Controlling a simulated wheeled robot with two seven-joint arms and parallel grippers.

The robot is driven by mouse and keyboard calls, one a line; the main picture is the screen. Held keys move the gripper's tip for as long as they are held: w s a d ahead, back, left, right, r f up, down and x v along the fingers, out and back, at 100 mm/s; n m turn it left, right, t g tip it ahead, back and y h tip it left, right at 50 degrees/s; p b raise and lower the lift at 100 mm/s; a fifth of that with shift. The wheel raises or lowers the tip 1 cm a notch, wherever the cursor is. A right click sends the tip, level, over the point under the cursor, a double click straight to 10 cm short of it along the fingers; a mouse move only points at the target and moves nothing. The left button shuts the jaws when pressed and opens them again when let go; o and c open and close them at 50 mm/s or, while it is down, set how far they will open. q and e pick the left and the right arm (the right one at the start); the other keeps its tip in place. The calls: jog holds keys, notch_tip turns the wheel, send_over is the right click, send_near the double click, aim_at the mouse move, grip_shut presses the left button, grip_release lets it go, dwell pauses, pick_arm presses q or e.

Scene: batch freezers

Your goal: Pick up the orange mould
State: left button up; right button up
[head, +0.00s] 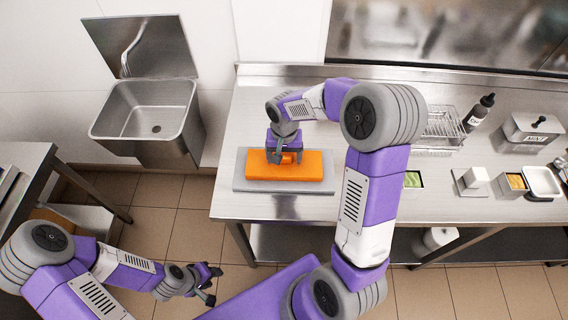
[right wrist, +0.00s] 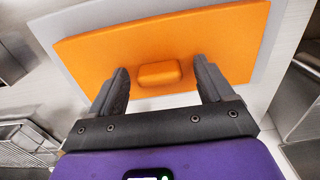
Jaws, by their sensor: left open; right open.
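The orange mould (head: 312,166) is a flat orange block lying on a grey mat (head: 240,183) at the left part of the steel counter. It has a small raised orange knob (right wrist: 159,74) on top. My right gripper (head: 285,158) is above the mould, pointing down. In the right wrist view its open fingers (right wrist: 163,82) stand on either side of the knob, with gaps between; I cannot tell how high the tips are above the mould. My left gripper (head: 211,283) is open and empty, low at the left, away from the counter.
A steel sink (head: 150,110) hangs on the wall at the left. The counter (head: 255,110) is bare around the mat.

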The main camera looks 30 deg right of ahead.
jog(key=shift+s+f, duration=0.1)
jog(key=c, duration=1.2)
jog(key=shift+o, duration=0.2)
notch_tip(320, 180, up, 10)
jog(key=shift+r+p, duration=0.1)
jog(key=shift+p, duration=0.45)
